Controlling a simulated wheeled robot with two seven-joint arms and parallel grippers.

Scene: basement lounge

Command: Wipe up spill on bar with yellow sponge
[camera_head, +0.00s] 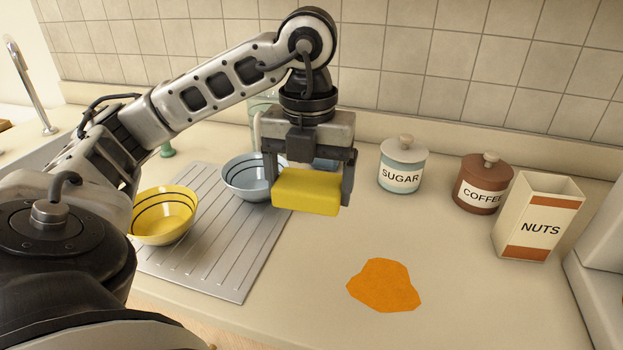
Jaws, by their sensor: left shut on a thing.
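My left gripper (308,178) is shut on the yellow sponge (306,192). It holds the sponge level in the air over the counter, in front of the grey-blue bowl. The orange spill (384,285) lies flat on the bar (470,290), lower and to the right of the sponge, and the two are apart. My right gripper is not in view.
A grey-blue bowl (240,182) and a yellow bowl (160,216) stand on a ribbed drying mat (215,250). A sugar jar (403,165), coffee jar (484,185) and nuts box (536,220) line the back right. The counter around the spill is clear.

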